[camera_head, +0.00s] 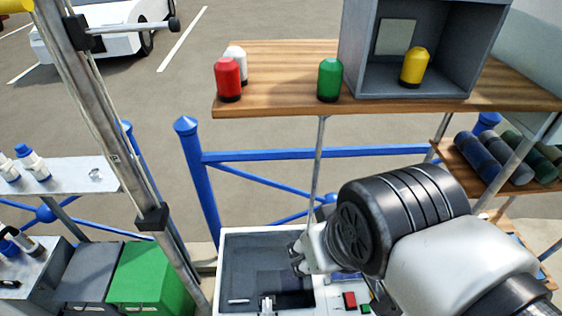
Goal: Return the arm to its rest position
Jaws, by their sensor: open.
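My arm reaches in from the lower right, with a large black ribbed joint and pale grey links in front of the camera. My gripper (297,260) shows small and partly hidden at the left end of the arm, past the black joint. It appears open, with nothing seen between its fingers. It is above the right part of a white-rimmed tray or basin (232,234) with a dark grey inside.
A wooden shelf (280,75) holds red (228,78), white (237,60) and green (330,78) bottles. A grey box (357,45) there holds a yellow bottle (414,66). Blue railings (205,190), a leaning metal pole (100,120) and a green bin (145,275) stand around.

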